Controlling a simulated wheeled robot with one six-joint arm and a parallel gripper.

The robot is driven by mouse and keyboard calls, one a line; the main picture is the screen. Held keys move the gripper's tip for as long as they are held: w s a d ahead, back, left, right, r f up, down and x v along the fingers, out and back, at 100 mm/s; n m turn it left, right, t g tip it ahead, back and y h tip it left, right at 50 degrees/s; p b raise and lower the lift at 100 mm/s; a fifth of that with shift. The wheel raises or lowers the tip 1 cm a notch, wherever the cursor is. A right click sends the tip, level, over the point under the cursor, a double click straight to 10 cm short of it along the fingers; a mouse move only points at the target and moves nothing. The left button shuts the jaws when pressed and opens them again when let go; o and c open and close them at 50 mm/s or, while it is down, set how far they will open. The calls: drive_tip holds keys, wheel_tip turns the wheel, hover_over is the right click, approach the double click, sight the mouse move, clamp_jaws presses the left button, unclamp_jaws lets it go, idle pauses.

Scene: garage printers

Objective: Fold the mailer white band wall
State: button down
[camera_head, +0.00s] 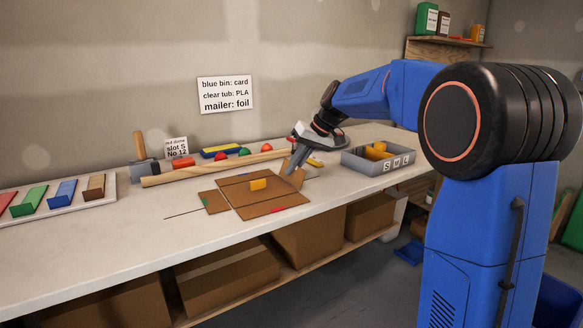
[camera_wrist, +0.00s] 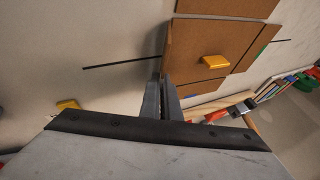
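The brown cardboard mailer (camera_head: 233,186) lies mostly flat on the bench, also in the wrist view (camera_wrist: 205,41). A yellow block (camera_head: 258,184) sits on its middle, also in the wrist view (camera_wrist: 212,62). Its left wall (camera_head: 215,202) carries a green mark and its front wall (camera_head: 262,209) a red mark; both lie flat. Its right wall (camera_head: 294,180) stands tilted up beside my gripper (camera_head: 290,172). I make out no white band. The fingers, also in the wrist view (camera_wrist: 166,82), are close together at this wall; whether card is between them is unclear.
A wooden roller (camera_head: 215,167) lies behind the mailer, with colored pieces beyond. A grey S/M/L bin (camera_head: 378,161) stands to the right. A tray of colored blocks (camera_head: 63,201) is at left. The bench front (camera_head: 130,243) is clear. Thin dark strips extend beside the mailer.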

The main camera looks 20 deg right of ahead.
drive_tip(key=shift+w+d+f+m+g+y, duration=0.15)
drive_tip(key=shift+d+f+m+g+y, duration=0.2)
drive_tip(key=shift+y, duration=0.8)
drive_tip(key=shift+w+d+f+m+g+y, duration=0.15)
drive_tip(key=shift+d+f+y, duration=0.3)
drive_tip(key=shift+y, duration=0.7)
drive_tip(key=shift+d+r, duration=0.1)
drive_tip(key=shift+d, duration=0.05)
drive_tip(key=c, duration=2.4)
unclamp_jaws()
drive_tip(key=shift+c, duration=0.2)
drive_tip(key=o, duration=0.4)
drive_tip(key=shift+s, duration=0.1)
drive_tip(key=shift+o, duration=0.2)
